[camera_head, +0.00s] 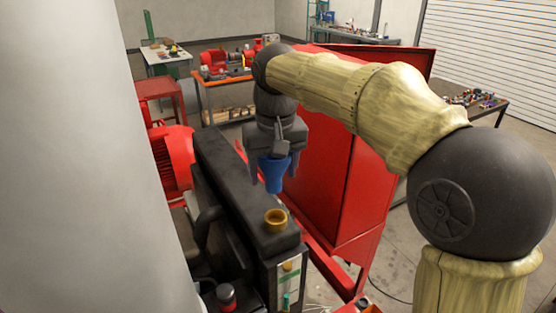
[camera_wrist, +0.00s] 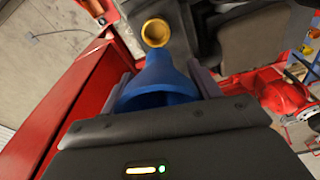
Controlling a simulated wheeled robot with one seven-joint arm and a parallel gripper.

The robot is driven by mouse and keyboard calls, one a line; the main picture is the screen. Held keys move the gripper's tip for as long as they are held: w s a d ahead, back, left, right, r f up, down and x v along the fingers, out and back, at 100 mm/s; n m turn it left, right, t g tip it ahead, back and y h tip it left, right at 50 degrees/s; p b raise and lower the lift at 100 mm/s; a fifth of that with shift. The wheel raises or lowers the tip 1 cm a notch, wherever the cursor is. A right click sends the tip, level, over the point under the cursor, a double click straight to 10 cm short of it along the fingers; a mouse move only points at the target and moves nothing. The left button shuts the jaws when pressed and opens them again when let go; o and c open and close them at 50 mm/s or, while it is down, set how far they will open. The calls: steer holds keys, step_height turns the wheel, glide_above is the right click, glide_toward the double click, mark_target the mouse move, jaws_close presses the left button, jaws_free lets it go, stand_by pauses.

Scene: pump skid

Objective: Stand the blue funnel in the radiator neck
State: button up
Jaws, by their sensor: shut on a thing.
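The blue funnel (camera_head: 273,172) is held in my gripper (camera_head: 272,165), which is shut on it. The funnel hangs about upright, spout down, above the black radiator. In the wrist view the funnel (camera_wrist: 160,82) lies between the two fingers (camera_wrist: 160,88), its spout pointing toward the brass ring. The radiator neck (camera_head: 276,220) is a brass-coloured ring on top of the black radiator (camera_head: 240,190), near its front end. It also shows in the wrist view (camera_wrist: 156,32), beyond the spout. In the head view the spout tip is apart from the neck, above and behind it.
A red cabinet or panel (camera_head: 330,160) stands close on the right of the radiator. A black hose (camera_head: 205,222) and a red-topped black part (camera_head: 227,295) are on its left. Benches with small parts stand at the back, including an orange-topped one (camera_head: 222,82).

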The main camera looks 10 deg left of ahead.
mark_target(276, 185)
steer(key=shift+s+d, duration=0.25)
steer(key=shift+s, duration=0.25)
steer(key=shift+s+f, duration=0.1)
steer(key=shift+w+f+b, duration=0.25)
steer(key=shift+f+b, duration=0.75)
steer(key=shift+b, duration=0.1)
step_height(276, 185, down, 3)
steer(key=b, duration=0.3)
steer(key=shift+f, duration=0.15)
steer(key=shift+f+b, duration=0.85)
steer(key=shift+f, duration=0.75)
stand_by(1.2)
steer(key=o, duration=1.2)
steer(key=shift+c, duration=0.2)
